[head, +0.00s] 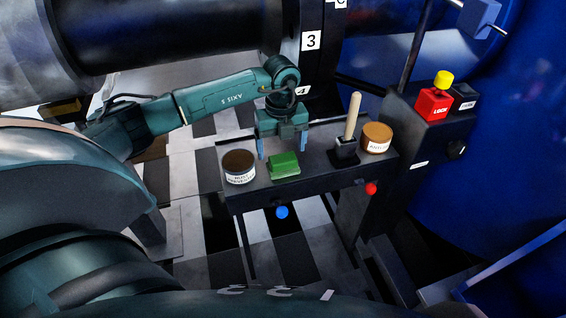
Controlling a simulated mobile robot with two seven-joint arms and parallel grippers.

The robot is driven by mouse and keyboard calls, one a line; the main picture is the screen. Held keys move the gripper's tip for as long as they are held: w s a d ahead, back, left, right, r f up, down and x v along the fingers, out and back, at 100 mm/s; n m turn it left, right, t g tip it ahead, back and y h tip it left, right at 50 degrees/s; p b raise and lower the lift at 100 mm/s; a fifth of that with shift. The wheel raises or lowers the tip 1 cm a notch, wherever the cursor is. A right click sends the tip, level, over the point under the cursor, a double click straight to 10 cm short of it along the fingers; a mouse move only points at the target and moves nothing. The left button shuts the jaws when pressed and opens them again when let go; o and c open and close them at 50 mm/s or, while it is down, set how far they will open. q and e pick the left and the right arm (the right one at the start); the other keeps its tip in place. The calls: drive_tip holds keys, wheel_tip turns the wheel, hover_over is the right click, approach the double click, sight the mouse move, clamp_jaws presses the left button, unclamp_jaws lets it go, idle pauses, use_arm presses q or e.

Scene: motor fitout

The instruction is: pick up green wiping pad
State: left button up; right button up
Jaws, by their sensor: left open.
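The green wiping pad (284,166) lies on a dark shelf (316,165), between a labelled jar on its left and a brush-like tool on its right. My left gripper (282,148) is above and just behind the pad, pointing down. Its two bluish fingers are apart, with nothing seen between them. The fingertips look close to the pad's height, but I cannot tell whether they touch it. My right gripper is not in view.
A brown-topped jar (239,166), a wooden-handled tool (350,130) and an orange-topped jar (376,138) stand on the shelf. A red box with a yellow knob (434,103) sits right. Blue (282,212) and red (371,189) knobs are on the front.

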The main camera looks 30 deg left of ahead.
sight(283, 158)
use_arm(q)
drive_tip(key=f, duration=0.3)
drive_tip(key=f+b, duration=0.1)
drive_tip(key=f, duration=0.1)
drive_tip(key=shift+d+f, duration=0.1)
drive_tip(key=shift+d, duration=0.15)
drive_tip(key=shift+c, duration=0.4)
drive_tip(key=c, duration=0.7)
drive_tip(key=shift+r, duration=0.7)
drive_tip(key=shift+s+d+r+p, duration=0.2)
drive_tip(key=shift+r+p, duration=0.05)
drive_tip(key=shift+r, duration=0.35)
drive_tip(key=shift+s+d+r+p, duration=0.2)
drive_tip(key=shift+r+p, duration=0.05)
drive_tip(key=shift+r, duration=0.3)
drive_tip(key=s+d, duration=0.3)
drive_tip(key=d, duration=0.1)
drive_tip(key=s+d+p, duration=0.1)
drive_tip(key=s+d, duration=0.7)
drive_tip(key=d, duration=0.1)
